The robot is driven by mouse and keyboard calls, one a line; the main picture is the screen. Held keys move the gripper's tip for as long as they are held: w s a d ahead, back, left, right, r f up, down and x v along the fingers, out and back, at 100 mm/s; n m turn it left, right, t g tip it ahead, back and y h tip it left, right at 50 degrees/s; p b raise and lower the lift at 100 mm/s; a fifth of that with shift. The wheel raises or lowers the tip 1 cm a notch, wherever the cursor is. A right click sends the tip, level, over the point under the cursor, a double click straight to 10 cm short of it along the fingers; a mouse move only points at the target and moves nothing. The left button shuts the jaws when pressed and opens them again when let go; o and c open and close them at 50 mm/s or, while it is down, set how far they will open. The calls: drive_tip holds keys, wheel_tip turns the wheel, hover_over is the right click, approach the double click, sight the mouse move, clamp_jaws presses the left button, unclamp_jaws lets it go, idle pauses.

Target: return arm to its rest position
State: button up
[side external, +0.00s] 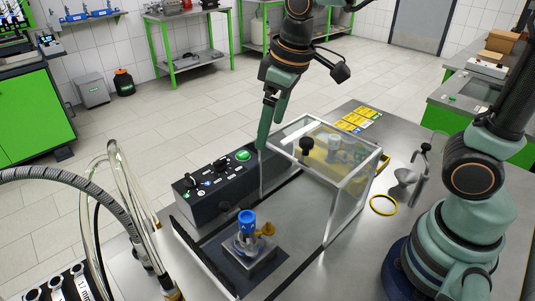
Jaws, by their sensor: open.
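My gripper (264,145) hangs from my arm at the upper middle, pointing down, and is open with nothing seen between its fingers. Its tips are beside the back left corner of the clear guard box (343,207) and near the right end of the black control panel (214,201). Whether the tips touch either cannot be told. The green button (243,155) on the panel is just left of the tips. The pump (249,247) with a blue top stands upright on its plate in front of the clear box.
Hoses (72,178) arch at the left. A green-framed table (185,44) stands behind. The floor (155,122) between is open.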

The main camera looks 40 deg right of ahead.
drive_tip(key=s+d+m+t, duration=0.1)
drive_tip(key=d, duration=0.1)
drive_tip(key=s+d+r+m, duration=0.1)
drive_tip(key=s+d, duration=0.1)
drive_tip(key=d, duration=0.1)
drive_tip(key=s+d+r+m+t, duration=0.1)
drive_tip(key=s+d+m, duration=0.1)
drive_tip(key=d, duration=0.1)
drive_tip(key=shift+s+d+r+t+h, duration=0.1)
drive_tip(key=shift+s+d+t+h, duration=0.1)
drive_tip(key=shift+t+h, duration=0.1)
drive_tip(key=shift+s+d+m, duration=0.3)
drive_tip(key=shift+d+m, duration=0.1)
drive_tip(key=shift+d, duration=0.05)
